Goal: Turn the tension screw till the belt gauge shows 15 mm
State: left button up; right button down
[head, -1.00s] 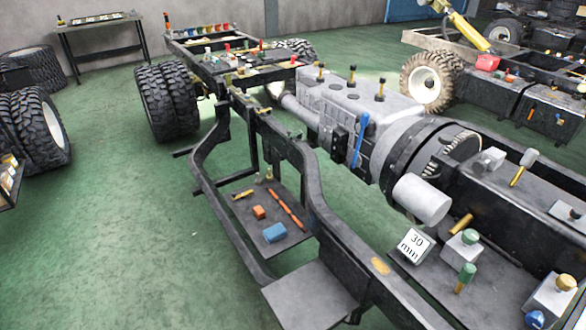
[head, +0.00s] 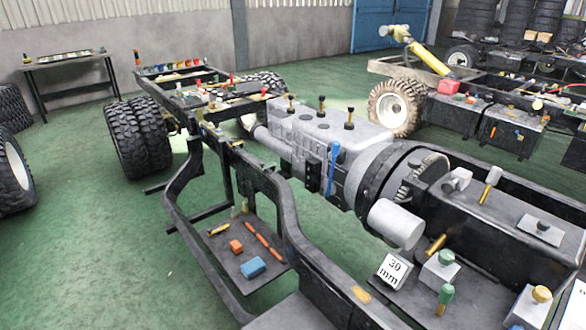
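A white gauge sign reading "30 mm" (head: 392,270) stands on the chassis at the lower right, beside a light grey cylinder (head: 396,222). Close to it are a grey block with a green knob (head: 441,268), a green-topped screw with a brass shank (head: 444,298) and a grey block with a yellow knob (head: 530,305). I cannot tell which of these is the tension screw. A toothed gear ring (head: 425,178) shows behind the cylinder; no belt is clearly visible. Neither of my grippers is in the head view.
A black chassis frame with a grey engine block (head: 325,140) fills the middle. A low shelf (head: 225,262) holds an orange block and a blue block (head: 252,267). Large tyres (head: 137,137) stand at the left. A second chassis is at the right back. Green floor (head: 110,245) is clear at the left.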

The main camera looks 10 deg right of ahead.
aim_at(446, 258)
jog(key=z, duration=1.65)
